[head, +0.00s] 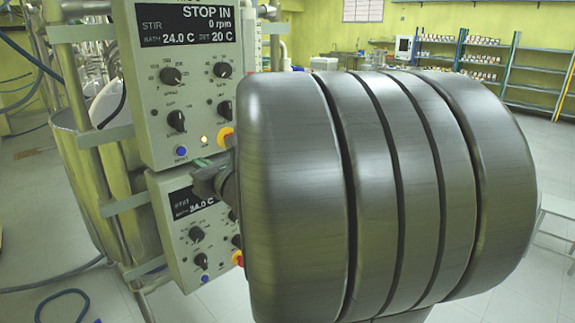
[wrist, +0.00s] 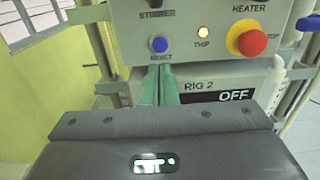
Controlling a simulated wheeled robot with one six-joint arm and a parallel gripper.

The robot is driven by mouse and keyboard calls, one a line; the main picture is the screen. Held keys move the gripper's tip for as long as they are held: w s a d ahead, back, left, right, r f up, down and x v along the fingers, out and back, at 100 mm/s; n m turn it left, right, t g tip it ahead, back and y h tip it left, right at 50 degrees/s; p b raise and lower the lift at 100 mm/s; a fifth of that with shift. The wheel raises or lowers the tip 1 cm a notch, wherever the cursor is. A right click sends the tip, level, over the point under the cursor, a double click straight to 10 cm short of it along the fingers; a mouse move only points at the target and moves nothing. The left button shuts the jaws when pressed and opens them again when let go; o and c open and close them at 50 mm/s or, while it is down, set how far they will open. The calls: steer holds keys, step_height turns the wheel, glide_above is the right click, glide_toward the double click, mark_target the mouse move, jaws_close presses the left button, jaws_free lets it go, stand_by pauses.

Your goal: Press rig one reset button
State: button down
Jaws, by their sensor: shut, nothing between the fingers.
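The upper control box (head: 150,100) carries a blue reset button (head: 181,151) at its lower left; its display reads STOP IN, 0 rpm. In the wrist view the blue button (wrist: 159,44) sits above the label RESET. An amber TRIP lamp (wrist: 203,32) is lit beside it, and a red stop knob on a yellow base (wrist: 252,42) is farther right. My gripper (wrist: 160,72) is shut and empty, its green fingertips just below the button in the picture. Contact does not show. In the head view my gripper (head: 203,164) is near the box's lower edge, partly hidden by my arm.
A second box (head: 190,235), labelled RIG 2 in the wrist view, hangs directly below, with its own blue button (head: 203,278). Blue hoses lie on the floor. Shelves (head: 470,60) line the back right.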

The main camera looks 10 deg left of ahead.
mark_target(182, 152)
steer(key=p+x, duration=0.1)
steer(key=x, duration=0.5)
steer(key=shift+w+a, duration=0.25)
steer(key=shift+a, duration=0.05)
steer(key=shift+w+a, duration=0.1)
